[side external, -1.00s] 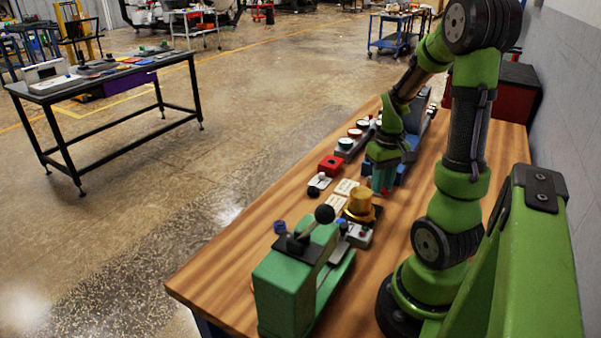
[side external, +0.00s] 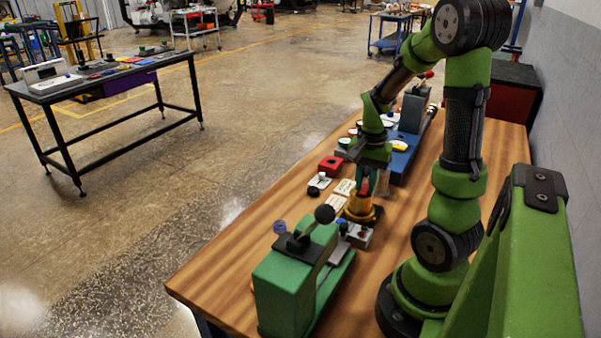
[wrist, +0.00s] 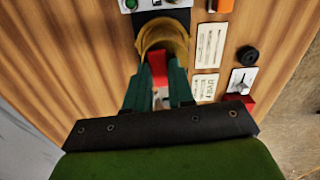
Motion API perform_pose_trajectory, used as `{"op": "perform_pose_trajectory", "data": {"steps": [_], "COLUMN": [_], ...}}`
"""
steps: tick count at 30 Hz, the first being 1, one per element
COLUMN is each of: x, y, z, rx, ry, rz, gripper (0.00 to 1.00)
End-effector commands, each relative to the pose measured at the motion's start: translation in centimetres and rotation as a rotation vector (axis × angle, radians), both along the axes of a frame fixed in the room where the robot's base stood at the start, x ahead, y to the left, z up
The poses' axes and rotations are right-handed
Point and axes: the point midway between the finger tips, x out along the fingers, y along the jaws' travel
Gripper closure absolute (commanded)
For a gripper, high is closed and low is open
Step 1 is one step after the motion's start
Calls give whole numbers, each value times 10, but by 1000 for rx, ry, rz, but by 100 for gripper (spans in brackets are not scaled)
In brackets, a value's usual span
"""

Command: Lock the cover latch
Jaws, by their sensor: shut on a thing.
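A gold round cover (side external: 360,207) stands on the bench in the side view. It shows from above in the wrist view as a gold ring-like form (wrist: 163,38). My gripper (side external: 367,184) points down at the cover, its tips close above or at its top. In the wrist view its green fingers (wrist: 158,72) are shut on a red piece (wrist: 158,64). The red piece also shows at the fingertips in the side view (side external: 364,188). I cannot tell whether it touches the cover. No latch can be clearly made out.
A green lever unit (side external: 297,275) with a black ball handle stands in front. A grey button box (side external: 358,235) is beside the cover. White labels (wrist: 208,45), a black knob (wrist: 247,55) and a toggle switch (wrist: 241,81) lie to one side. A blue block (side external: 402,158) stands behind.

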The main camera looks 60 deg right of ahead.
Motion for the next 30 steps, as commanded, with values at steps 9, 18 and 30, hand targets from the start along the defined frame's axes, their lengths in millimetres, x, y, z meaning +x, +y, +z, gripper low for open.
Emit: {"op": "perform_pose_trajectory", "data": {"steps": [9,18,30], "x": [6,6,6], "y": [-1,-1,-1], "z": [0,1,0], "rx": [-4,-4,-3], "ry": [-2,-3,-2], "rz": [-95,-110,-109], "gripper": [100,100,51]}}
